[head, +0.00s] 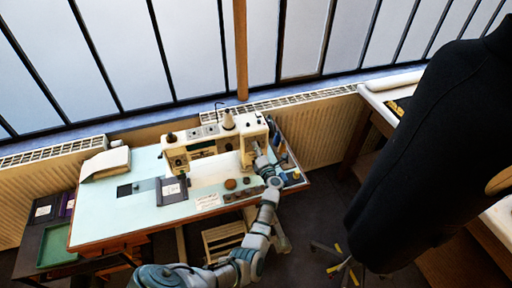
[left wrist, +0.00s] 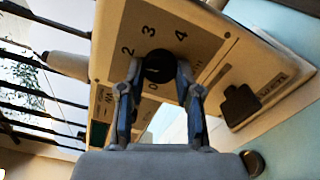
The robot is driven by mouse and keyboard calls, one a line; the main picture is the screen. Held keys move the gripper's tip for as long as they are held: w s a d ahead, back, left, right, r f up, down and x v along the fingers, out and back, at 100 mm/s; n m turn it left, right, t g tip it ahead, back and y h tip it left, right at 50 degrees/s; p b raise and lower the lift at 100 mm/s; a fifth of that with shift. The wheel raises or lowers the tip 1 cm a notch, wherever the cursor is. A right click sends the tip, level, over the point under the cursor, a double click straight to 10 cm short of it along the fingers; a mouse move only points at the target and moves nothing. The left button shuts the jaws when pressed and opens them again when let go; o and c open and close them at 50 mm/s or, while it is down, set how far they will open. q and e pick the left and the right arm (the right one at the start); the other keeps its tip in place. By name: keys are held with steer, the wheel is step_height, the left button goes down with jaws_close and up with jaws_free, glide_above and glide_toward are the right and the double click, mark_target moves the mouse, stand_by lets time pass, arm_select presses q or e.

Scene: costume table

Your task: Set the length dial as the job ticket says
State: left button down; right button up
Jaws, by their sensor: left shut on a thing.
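The cream sewing machine (head: 202,150) stands on the pale table at the back. Its black dial (left wrist: 158,66) fills the middle of the left wrist view, with the numerals 2, 3, 4 and a 0 showing around it. My left gripper (left wrist: 157,72) is shut on the dial, one finger on each side. In the head view my left gripper (head: 264,165) is at the machine's right end, and the arm hides the dial. The dial's exact setting is not clear. A small white card (head: 208,201) with unreadable print lies on the table. My right gripper is out of view.
A black dress form (head: 430,150) stands close on the right. A green tray (head: 58,250) is at the lower left.

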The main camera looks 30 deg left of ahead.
arm_select(q)
steer(key=shift+d+f+m+p, duration=0.3)
steer(key=shift+f+m, duration=0.1)
steer(key=shift+m, duration=0.3)
steer(key=shift+f+m, duration=0.1)
steer(key=shift+m, duration=0.2)
steer(key=c, duration=0.8)
jaws_free()
steer(key=shift+d, duration=0.1)
steer(key=shift+d+r, duration=0.1)
steer(key=shift+r, duration=0.25)
steer(key=shift+v, duration=3.8)
steer(key=shift+w+f, duration=0.1)
